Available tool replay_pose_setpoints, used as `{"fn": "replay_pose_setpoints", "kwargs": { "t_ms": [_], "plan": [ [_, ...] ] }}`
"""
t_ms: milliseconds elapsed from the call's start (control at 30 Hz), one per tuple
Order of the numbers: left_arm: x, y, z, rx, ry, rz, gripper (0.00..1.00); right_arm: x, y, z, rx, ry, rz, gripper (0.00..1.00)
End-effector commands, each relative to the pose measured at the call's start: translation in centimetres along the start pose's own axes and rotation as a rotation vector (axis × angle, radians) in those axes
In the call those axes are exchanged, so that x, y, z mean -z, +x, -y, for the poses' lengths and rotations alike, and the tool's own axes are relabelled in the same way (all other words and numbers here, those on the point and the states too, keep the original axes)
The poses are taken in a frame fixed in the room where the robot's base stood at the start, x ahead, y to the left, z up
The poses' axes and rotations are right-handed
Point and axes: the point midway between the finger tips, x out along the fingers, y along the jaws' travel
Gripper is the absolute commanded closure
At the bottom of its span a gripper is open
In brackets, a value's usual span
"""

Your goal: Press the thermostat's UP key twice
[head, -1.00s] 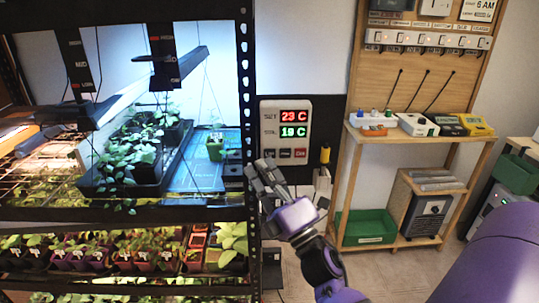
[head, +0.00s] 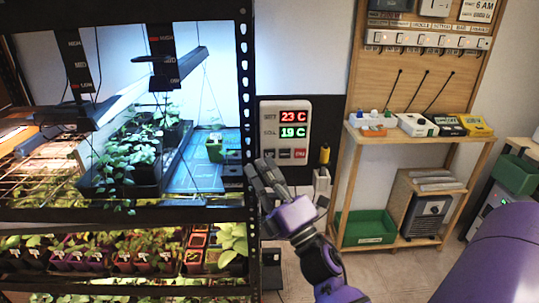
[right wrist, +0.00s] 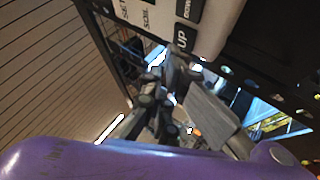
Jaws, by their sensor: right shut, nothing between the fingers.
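The thermostat (head: 303,137) is a white wall box with a red 23 C display (head: 294,117) above a green 19 C display (head: 293,132). A row of three keys runs along its bottom; the right one is red. The dark UP key (right wrist: 182,40) shows its label in the right wrist view. My right gripper (head: 264,163) is shut and empty, its tips just below the left end of the key row. It also shows in the right wrist view (right wrist: 176,66), close to the UP key; I cannot tell whether it touches. My left gripper is out of view.
The seedling rack's black post (head: 247,120) stands close left of the thermostat. A yellow-topped bottle (head: 325,155) is to the right. A wooden bench (head: 400,140) with small boxes stands farther right.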

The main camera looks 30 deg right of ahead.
Motion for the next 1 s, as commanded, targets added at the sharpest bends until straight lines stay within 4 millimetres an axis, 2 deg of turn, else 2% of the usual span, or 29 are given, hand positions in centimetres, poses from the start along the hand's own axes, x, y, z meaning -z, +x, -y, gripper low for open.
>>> {"fn": "replay_pose_setpoints", "kwargs": {
  "t_ms": [1000],
  "plan": [
    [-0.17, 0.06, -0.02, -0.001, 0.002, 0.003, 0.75, -0.44, 0.59, 0.43, 0.000, 0.000, 0.000, 1.00]
  ]
}}
